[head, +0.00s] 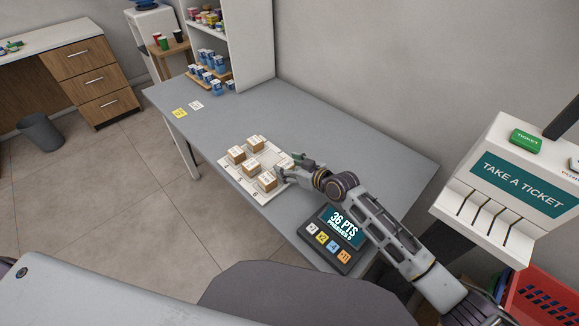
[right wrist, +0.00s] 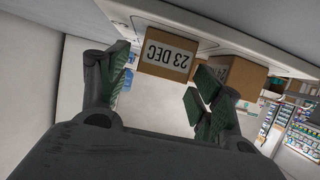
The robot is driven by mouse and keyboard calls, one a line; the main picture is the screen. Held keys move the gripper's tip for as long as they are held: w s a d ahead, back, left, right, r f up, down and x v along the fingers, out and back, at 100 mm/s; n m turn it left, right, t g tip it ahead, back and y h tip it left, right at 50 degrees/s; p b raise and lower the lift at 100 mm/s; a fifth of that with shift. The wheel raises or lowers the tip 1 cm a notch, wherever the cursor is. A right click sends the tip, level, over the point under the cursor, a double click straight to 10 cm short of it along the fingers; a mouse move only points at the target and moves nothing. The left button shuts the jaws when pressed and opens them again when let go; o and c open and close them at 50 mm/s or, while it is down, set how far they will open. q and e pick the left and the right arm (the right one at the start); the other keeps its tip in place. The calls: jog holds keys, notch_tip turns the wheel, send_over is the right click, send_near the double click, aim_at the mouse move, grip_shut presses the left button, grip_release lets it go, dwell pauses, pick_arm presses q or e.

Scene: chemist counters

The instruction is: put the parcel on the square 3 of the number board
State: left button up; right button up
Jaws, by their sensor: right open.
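The white number board (head: 258,197) lies on the grey counter, and its visible edge carries printed numbers. Several small brown parcels with white labels stand on it, such as one parcel (head: 236,154) at the left and another (head: 266,181) at the front. My right gripper (head: 289,165) is at the board's right side, its fingers partly hidden by the arm. In the right wrist view the open fingers (right wrist: 160,85) are apart, with a parcel marked 23 DEC (right wrist: 168,55) beyond them, roughly between the tips. A second parcel (right wrist: 238,76) is behind the right finger. Square 3 cannot be made out. My left gripper is out of view.
A keypad with a screen (head: 335,238) stands on the counter's near right. A ticket machine (head: 505,195) is at the right. Yellow and white notes (head: 180,112) lie at the far left, by a shelf (head: 250,45) of goods. The counter behind the board is clear.

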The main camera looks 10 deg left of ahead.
jog(key=shift+r, duration=0.15)
jog(key=v, duration=1.2)
dwell(0.6)
